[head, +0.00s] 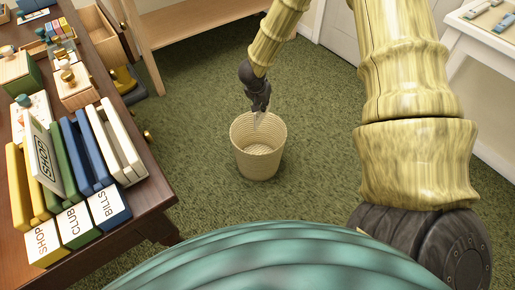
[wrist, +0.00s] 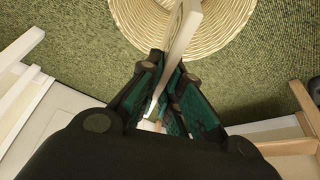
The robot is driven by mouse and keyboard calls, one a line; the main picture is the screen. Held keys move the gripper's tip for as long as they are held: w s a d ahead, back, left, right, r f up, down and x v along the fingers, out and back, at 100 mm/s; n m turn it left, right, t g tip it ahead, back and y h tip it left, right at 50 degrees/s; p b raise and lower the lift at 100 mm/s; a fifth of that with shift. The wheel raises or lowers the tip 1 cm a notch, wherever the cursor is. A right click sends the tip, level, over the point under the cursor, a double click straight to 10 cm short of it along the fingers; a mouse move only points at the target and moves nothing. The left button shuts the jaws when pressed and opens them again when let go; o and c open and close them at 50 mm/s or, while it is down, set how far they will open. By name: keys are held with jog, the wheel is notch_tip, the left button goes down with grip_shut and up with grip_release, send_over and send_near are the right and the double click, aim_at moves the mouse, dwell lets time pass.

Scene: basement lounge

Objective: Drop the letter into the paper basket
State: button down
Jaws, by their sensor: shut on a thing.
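The paper basket (head: 258,160) is a round, cream woven bin standing on the green carpet in the middle of the head view. Its rim and inside also show at the top of the wrist view (wrist: 225,35). My gripper (head: 260,108) is above the basket, near its back rim. In the wrist view my gripper (wrist: 168,95) is shut on the letter (wrist: 182,35), a thin white piece seen nearly edge-on. The letter's far end overlaps the basket in that view. In the head view only a small pale bit of the letter shows below the fingers.
A wooden desk (head: 150,198) with labelled file boxes (head: 108,205) stands at the left. A wooden shelf or bench (head: 200,22) is behind the basket. A white table (head: 480,45) is at the right. Carpet around the basket is clear.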

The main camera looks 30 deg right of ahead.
aim_at(262, 114)
jog(key=shift+f+b, duration=3)
jog(key=shift+b, duration=0.75)
jog(key=c, duration=1.5)
grip_release()
jog(key=shift+r, duration=0.1)
jog(key=v, duration=1.2)
